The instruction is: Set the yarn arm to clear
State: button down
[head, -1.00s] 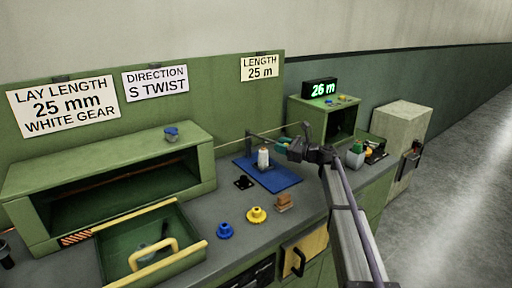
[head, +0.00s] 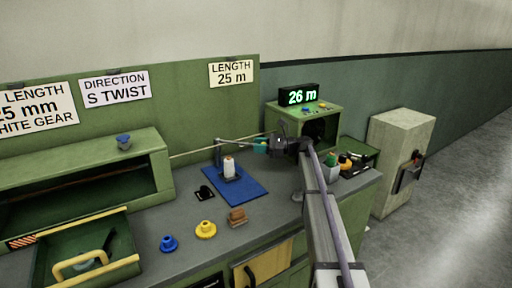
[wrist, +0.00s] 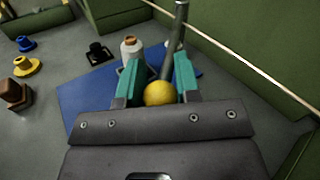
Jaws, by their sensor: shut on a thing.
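The yarn arm (head: 234,142) is a thin grey rod reaching from a post at the left rear of the blue mat to my gripper. In the wrist view the rod (wrist: 175,45) rises behind a yellow ball knob (wrist: 159,93). My gripper (head: 262,147) is shut on the knob, which sits between its teal fingers (wrist: 158,70). A white spool (head: 229,168) stands upright on the blue mat (head: 247,190), left of my gripper. My gripper hides the arm's far end in the head view.
A taut yarn (head: 195,151) runs behind the arm along the green panel. A blue gear (head: 168,244), a yellow gear (head: 205,229) and a brown block (head: 237,217) lie in front. A green housing (head: 279,125) with a "26 m" display (head: 298,95) stands at right.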

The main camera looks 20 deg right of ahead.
dwell(0.3)
jog(key=c, duration=0.8)
grip_release()
notch_tip(320, 180, up, 10)
jog(key=p, duration=1)
jog(key=shift+c, duration=0.5)
